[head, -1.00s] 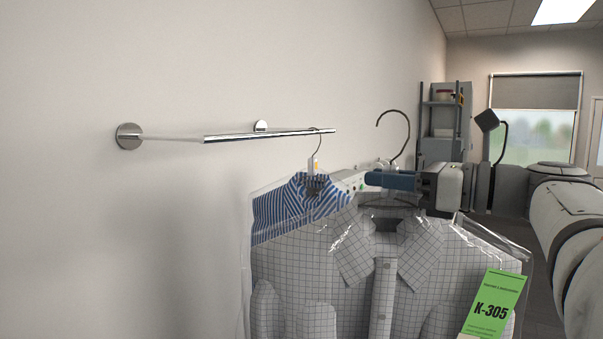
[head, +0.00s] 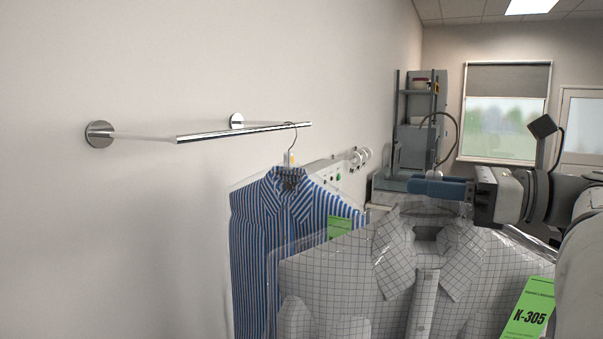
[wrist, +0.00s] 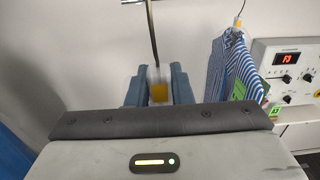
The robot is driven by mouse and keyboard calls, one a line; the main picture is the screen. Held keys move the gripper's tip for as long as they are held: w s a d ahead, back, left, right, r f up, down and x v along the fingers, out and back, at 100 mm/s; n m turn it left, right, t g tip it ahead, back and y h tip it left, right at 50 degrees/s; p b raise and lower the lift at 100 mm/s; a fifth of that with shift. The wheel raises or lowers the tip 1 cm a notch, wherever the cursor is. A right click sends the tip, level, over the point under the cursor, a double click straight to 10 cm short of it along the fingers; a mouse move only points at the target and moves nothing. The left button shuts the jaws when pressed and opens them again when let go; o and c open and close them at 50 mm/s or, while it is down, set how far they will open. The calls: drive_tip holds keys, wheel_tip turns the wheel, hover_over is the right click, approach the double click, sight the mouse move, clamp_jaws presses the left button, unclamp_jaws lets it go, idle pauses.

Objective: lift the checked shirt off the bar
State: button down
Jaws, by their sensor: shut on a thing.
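The checked shirt (head: 345,270), grey-white in a clear bag with a green K-305 tag (head: 529,312), hangs in the front right of the head view. Its hanger hook (head: 456,140) stands free in the air, to the right of the bar (head: 225,134) and apart from it. My gripper (head: 425,186) is shut on the hanger's neck just below the hook. In the wrist view the blue fingers (wrist: 157,88) close around the hanger neck, with an orange piece between them. The lower part of the shirt is out of frame.
A shelf unit (head: 416,125) is at the back. The wall left of the bar is clear.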

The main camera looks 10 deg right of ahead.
drive_tip(key=p+v, duration=0.2)
drive_tip(key=shift+s+d+r, duration=0.15)
drive_tip(key=shift+d+r, duration=0.1)
drive_tip(key=shift+r, duration=0.05)
drive_tip(key=shift+f+p+v, duration=0.2)
drive_tip(key=shift+p+v, duration=0.65)
drive_tip(key=shift+v, duration=0.05)
